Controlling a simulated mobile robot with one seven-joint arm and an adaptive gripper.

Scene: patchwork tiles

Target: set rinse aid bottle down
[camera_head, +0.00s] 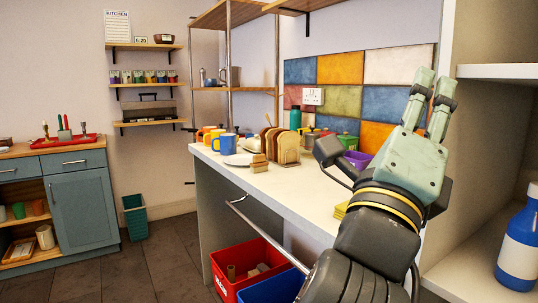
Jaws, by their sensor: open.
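A blue bottle with a white label (518,250), which looks like the rinse aid bottle, stands upright at the right edge of the view. It rests on a pale shelf surface (462,268), and the frame cuts off part of it. My gripper (434,88) is raised to the left of the bottle and well above it, its fingers pointing up. The fingers are apart with nothing between them. My gripper does not touch the bottle.
A white counter (290,185) holds mugs, plates, a bread rack (282,146) and a purple bowl (357,159). An upper shelf (500,72) is above the bottle. A red crate (245,268) stands below the counter. Shelf space left of the bottle looks clear.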

